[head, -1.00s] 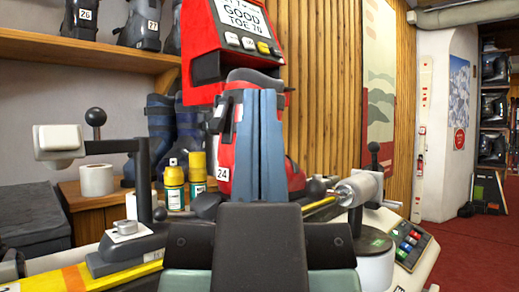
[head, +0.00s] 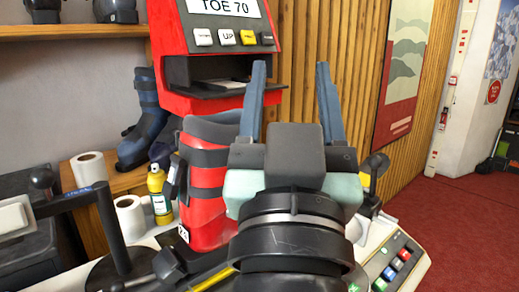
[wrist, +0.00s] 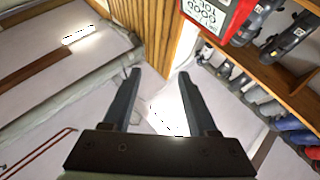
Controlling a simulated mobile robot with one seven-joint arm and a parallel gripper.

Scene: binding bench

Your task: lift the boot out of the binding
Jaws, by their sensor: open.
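The red boot (head: 205,175) with dark straps and a grey cuff stands upright on the bench, left of centre in the head view. Its lower part is partly hidden by my arm, and the binding around its sole cannot be made out. My gripper (head: 292,90) is raised to the right of the boot and in front of it in the picture, fingers pointing up. Its two blue fingers are spread apart with nothing between them. In the wrist view my gripper (wrist: 160,95) is also open and empty, facing the ceiling and wall; the boot is not in that view.
A red display machine (head: 215,60) stands right behind the boot. A yellow bottle (head: 159,193) and white rolls (head: 130,215) are at left, near a black lever arm (head: 80,200). A button panel (head: 398,262) is at right. Red carpet (head: 450,225) lies open beyond it.

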